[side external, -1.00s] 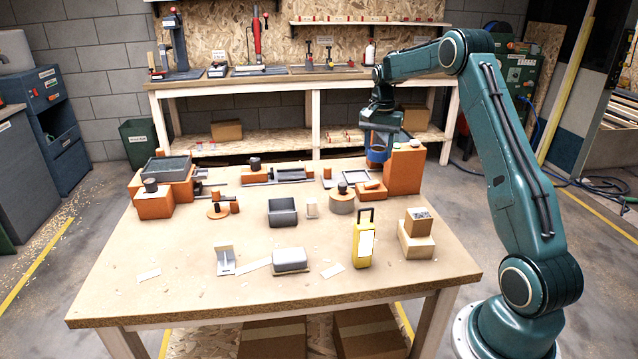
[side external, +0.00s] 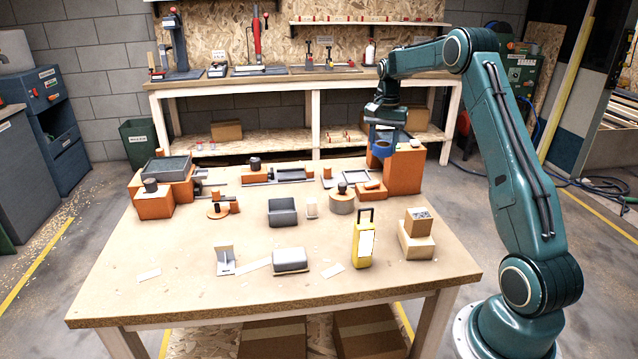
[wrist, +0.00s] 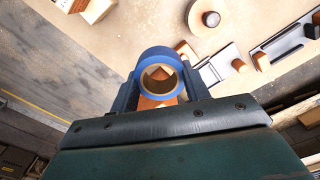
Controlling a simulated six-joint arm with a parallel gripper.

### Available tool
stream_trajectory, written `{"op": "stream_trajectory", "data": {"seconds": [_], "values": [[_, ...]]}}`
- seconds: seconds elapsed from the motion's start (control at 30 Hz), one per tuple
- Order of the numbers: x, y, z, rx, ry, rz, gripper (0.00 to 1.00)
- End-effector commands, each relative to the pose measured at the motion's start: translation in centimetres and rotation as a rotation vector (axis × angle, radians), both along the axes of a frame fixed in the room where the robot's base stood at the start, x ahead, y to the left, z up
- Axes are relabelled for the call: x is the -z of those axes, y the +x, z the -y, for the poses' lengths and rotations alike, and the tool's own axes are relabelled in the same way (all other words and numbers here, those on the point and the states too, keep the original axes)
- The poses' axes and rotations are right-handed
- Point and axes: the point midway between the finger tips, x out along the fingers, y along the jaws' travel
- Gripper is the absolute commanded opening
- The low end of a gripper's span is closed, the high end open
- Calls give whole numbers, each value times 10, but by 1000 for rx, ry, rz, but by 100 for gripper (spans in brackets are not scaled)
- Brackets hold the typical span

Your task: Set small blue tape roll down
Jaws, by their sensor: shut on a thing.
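The small blue tape roll (side external: 383,149) is held in my gripper (side external: 383,138) at the back right of the table. In the wrist view the roll (wrist: 142,62) sits between the two fingers (wrist: 158,88), its tan core facing the camera. My gripper is shut on it. The roll is in front of or over the left side of the tall orange block (side external: 404,172). I cannot tell whether it touches the block. Orange shows through the roll's hole in the wrist view.
A yellow case (side external: 362,245) and stacked boxes (side external: 416,243) are nearer the front. The table's (side external: 190,285) front left is mostly clear.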

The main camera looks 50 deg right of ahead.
Motion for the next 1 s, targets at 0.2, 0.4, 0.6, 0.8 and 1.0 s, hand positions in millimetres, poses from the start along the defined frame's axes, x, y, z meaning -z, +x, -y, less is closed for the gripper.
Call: {"op": "stream_trajectory", "data": {"seconds": [0.2, 0.4, 0.6, 0.8, 1.0], "values": [[-1, -33, 38, 6, 0, 0, 24], [-2, -72, 76, 6, -1, 0, 24], [-3, -99, 98, 2, 0, 0, 24], [-3, -106, 103, -1, 0, 0, 24], [5, -105, 102, -1, 2, -1, 24]]}}
